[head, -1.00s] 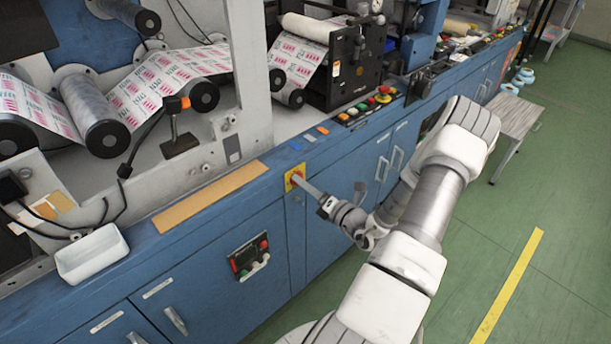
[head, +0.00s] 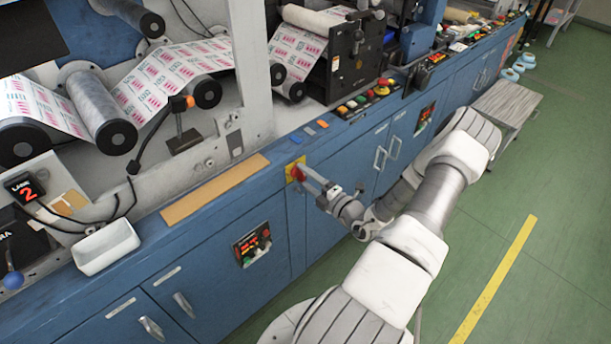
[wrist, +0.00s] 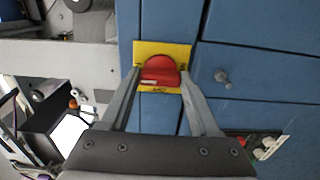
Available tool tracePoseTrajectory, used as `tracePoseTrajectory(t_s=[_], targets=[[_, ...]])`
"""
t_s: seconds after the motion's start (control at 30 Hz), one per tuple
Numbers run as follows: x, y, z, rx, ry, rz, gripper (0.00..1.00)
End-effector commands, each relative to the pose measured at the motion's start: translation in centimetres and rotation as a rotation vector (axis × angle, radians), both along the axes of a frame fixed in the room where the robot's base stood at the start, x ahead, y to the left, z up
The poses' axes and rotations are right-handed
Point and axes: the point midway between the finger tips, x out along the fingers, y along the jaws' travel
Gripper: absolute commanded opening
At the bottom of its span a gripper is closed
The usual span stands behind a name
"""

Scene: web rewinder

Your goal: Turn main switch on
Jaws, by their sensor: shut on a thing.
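The main switch is a red rotary knob (head: 298,174) on a yellow square plate (head: 289,166) at the upper edge of the blue cabinet front. In the wrist view the red knob (wrist: 161,69) sits between the two fingers, on its yellow plate (wrist: 146,47). My gripper (head: 305,175) reaches it from the right, and its long grey fingers are shut on the knob. In the wrist view my gripper (wrist: 161,77) has one finger on each side of the knob. The fingers partly cover the knob in the head view.
A control panel (head: 252,244) with lit red digits is on the cabinet front, lower left. A small display (head: 26,187) at far left glows red. A white tray (head: 106,247) sits on the ledge. Cabinet handles (head: 381,158) stick out to the right. Green floor is open at right.

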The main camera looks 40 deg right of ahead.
Motion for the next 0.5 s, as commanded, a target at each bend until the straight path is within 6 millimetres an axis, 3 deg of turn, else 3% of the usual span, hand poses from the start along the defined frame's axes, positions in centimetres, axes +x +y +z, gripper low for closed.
tracePoseTrajectory(t_s=[0.43, 0.47, 0.5], targets=[[-0.05, 0.04, -0.09, 0.012, 0.003, 0.0, 0.07], [-0.06, 0.04, -0.09, 0.011, 0.003, 0.0, 0.68], [-0.05, 0.04, -0.09, 0.011, 0.003, 0.0, 0.75]])
